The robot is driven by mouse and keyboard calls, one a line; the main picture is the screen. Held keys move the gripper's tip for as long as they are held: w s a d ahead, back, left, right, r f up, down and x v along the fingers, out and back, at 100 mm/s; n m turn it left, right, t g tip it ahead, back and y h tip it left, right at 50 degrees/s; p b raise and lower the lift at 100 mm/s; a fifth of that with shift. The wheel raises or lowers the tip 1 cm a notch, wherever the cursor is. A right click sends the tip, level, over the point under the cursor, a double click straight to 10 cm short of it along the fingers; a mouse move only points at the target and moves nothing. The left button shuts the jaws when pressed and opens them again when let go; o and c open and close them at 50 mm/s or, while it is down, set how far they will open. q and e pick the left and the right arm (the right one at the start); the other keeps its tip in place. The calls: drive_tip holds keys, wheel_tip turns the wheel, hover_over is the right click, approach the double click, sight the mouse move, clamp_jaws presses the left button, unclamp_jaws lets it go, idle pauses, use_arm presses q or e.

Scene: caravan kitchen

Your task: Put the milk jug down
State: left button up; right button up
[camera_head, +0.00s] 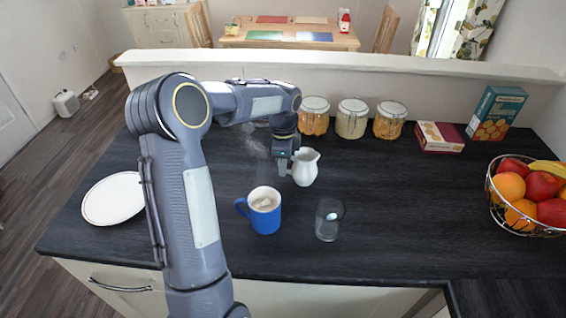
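The white milk jug (306,168) is upright in the middle of the dark counter, its spout towards the right. My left gripper (283,168) points down at the jug's left side, where the handle is hidden behind the fingers. It looks shut on the jug there. I cannot tell whether the jug's base touches the counter. My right gripper is not in view.
A blue mug (266,218) with a pale drink and a clear glass (328,222) stand in front of the jug. A white plate (113,199) lies left. Several jars (352,119) line the back; boxes (440,137) and a fruit basket (497,203) are right. Counter right of the jug is clear.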

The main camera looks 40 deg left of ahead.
use_arm(q)
drive_tip(key=shift+o, duration=0.6)
drive_tip(key=shift+r, duration=0.1)
wheel_tip(320, 180, up, 12)
drive_tip(key=s+d+r+n+t, duration=0.1)
drive_tip(key=s+d+r+n, duration=0.1)
drive_tip(key=s+d+r, duration=0.3)
drive_tip(key=s+d+f+n+t+h, duration=0.1)
drive_tip(key=s+d+f+n, duration=0.2)
drive_tip(key=s, duration=0.4)
drive_tip(key=s+d+f+n+t+h, duration=0.1)
drive_tip(key=s+d+f+n+t, duration=0.1)
drive_tip(key=s, duration=0.5)
drive_tip(key=s+d+f+n+t+h, duration=0.1)
drive_tip(key=s+d+f+n, duration=0.3)
drive_tip(key=s+d+n, duration=0.2)
drive_tip(key=shift+s+d+t+h, duration=0.3)
drive_tip(key=shift+s+d+h, duration=0.05)
drive_tip(key=shift+s+h, duration=0.1)
drive_tip(key=shift+f, duration=0.1)
